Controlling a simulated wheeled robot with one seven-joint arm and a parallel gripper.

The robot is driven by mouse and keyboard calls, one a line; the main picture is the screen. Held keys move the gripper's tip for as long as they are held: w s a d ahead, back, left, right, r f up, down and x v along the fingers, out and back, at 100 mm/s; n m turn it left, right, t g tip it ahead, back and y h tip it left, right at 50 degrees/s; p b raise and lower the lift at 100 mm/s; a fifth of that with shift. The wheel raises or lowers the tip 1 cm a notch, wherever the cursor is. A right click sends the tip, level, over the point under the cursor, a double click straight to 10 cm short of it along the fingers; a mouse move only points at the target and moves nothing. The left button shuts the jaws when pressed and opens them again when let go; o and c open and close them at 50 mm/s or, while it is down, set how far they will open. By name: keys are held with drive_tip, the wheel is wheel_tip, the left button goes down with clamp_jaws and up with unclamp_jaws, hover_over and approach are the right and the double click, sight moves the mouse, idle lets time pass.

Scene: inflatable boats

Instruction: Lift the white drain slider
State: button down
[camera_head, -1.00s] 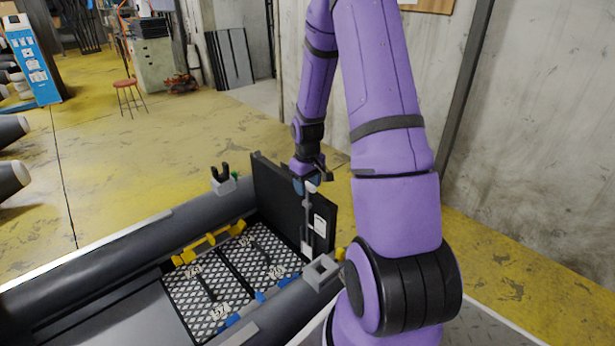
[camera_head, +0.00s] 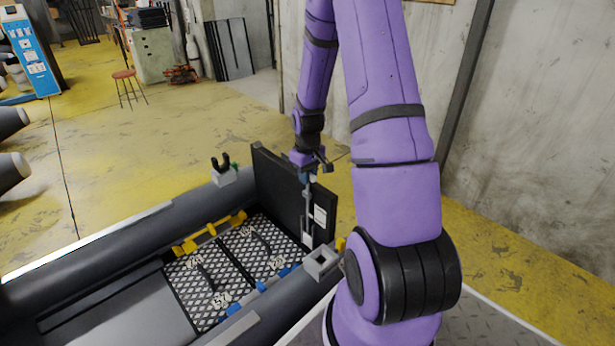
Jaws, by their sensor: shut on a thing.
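The white drain slider (camera_head: 307,240) is a small pale plate low on the inner face of the dark transom board (camera_head: 278,195), at the stern of the grey inflatable boat. A thin grey rod (camera_head: 307,205) runs up from it. My gripper (camera_head: 312,172) points down at the top edge of the transom and is shut on the upper end of this rod. The fingertips are small and partly hidden, so their exact contact is hard to see. A white label (camera_head: 319,215) sits on the transom to the right of the rod.
The boat's grey side tube (camera_head: 120,238) runs along the left. A grated floor (camera_head: 225,265) with blue and yellow clips lies in front of the transom. A grey bracket (camera_head: 321,262) stands on the near tube. A concrete wall is at the right; yellow floor lies open behind.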

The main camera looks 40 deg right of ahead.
drive_tip(key=shift+d+r, duration=0.15)
drive_tip(key=shift+r, duration=2.1)
drive_tip(key=c, duration=0.9)
unclamp_jaws()
drive_tip(key=shift+r, duration=3.45)
drive_tip(key=s+a+r+t+h, duration=0.1)
drive_tip(key=s+a+r, duration=0.2)
drive_tip(key=a+r, duration=0.45)
drive_tip(key=s+a+r+t, duration=0.1)
drive_tip(key=s+a+r, duration=0.1)
drive_tip(key=a+r, duration=0.5)
drive_tip(key=s+a+r+t, duration=0.1)
drive_tip(key=s+a+r, duration=0.1)
drive_tip(key=s, duration=0.3)
drive_tip(key=s+a+r+t, duration=0.1)
drive_tip(key=s+a+r, duration=0.2)
drive_tip(key=s+a, duration=0.1)
drive_tip(key=s+a+r+t+y, duration=0.1)
drive_tip(key=s+a+r, duration=0.2)
drive_tip(key=s, duration=0.3)
drive_tip(key=shift+a+r+n, duration=0.15)
drive_tip(key=shift+r+n, duration=0.1)
drive_tip(key=shift+n, duration=0.05)
